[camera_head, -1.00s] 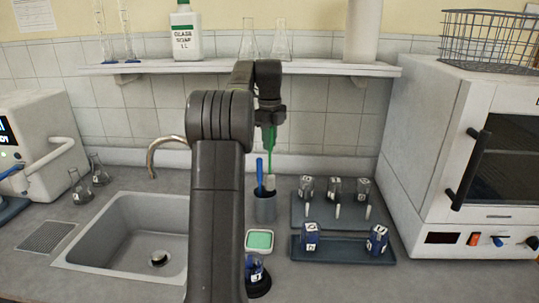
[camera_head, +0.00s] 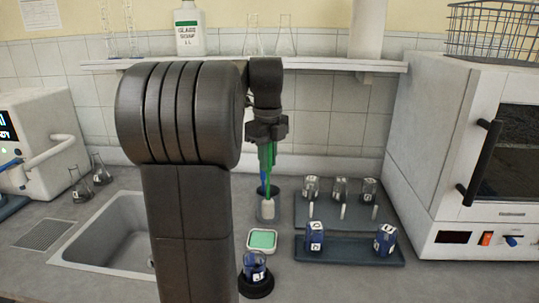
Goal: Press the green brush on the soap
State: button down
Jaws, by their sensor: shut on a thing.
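My gripper (camera_head: 267,150) is shut on the green brush (camera_head: 269,180), which hangs down from it with a pale head at its lower end. The pale head (camera_head: 268,211) shows in front of the dark cup (camera_head: 265,191) and just behind the soap, apart from it in the picture. I cannot tell its exact height. The soap (camera_head: 262,239) is a pale green slab in a white dish on the counter. My own arm hides much of the sink and counter to the left.
A beaker with blue content (camera_head: 254,268) stands on a dark round base close in front of the soap. Dark trays right of the soap hold several beakers (camera_head: 339,190) and blue-filled vessels (camera_head: 316,238). A shelf (camera_head: 330,66) runs above.

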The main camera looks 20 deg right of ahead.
jog(key=s, duration=0.2)
jog(key=t+b, duration=0.4)
jog(key=b, duration=0.2)
send_near(267, 210)
jog(key=x, duration=0.5)
jog(key=shift+w+d+r, duration=0.1)
jog(key=shift+w, duration=0.15)
jog(key=shift+f+b, duration=0.4)
jog(key=shift+f, duration=0.2)
dwell(1.0)
jog(key=shift+f+p, duration=0.15)
jog(key=shift+p, duration=0.15)
dwell(1.3)
